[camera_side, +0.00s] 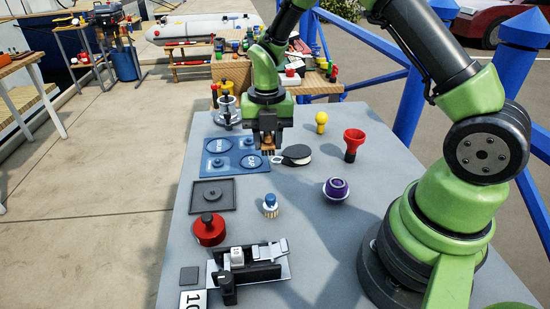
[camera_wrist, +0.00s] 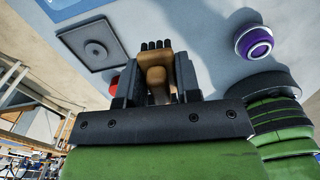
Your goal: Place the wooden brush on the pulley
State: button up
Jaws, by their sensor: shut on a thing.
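My gripper (camera_side: 267,148) is shut on the wooden brush (camera_wrist: 155,67). In the wrist view the brush's tan handle is between the fingers, with a row of dark bristles at its far end. In the side view only a small brown bit of it (camera_side: 268,141) shows between the fingers. The pulley (camera_side: 298,153), black and whitish with a small ring at its left end, lies flat on the grey table just right of my gripper. A gap shows between brush and pulley. I cannot make out the pulley in the wrist view.
A blue board (camera_side: 236,157) lies left of and below the gripper. A dark square tray (camera_side: 213,195), red round container (camera_side: 209,230), small blue-topped brush (camera_side: 270,206), purple-and-white piece (camera_side: 336,188), red funnel (camera_side: 353,144) and yellow knob (camera_side: 321,121) stand around.

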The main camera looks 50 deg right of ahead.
aim_at(296, 151)
jog(key=d+r+m, duration=0.3)
jog(key=d+m, duration=0.5)
jog(key=d, duration=0.3)
notch_tip(296, 151, down, 9)
jog(key=shift+s+r, duration=0.1)
jog(key=shift+s, duration=0.05)
jog(key=shift+f, duration=0.4)
jog(key=o, duration=0.9)
jog(key=shift+f, duration=0.15)
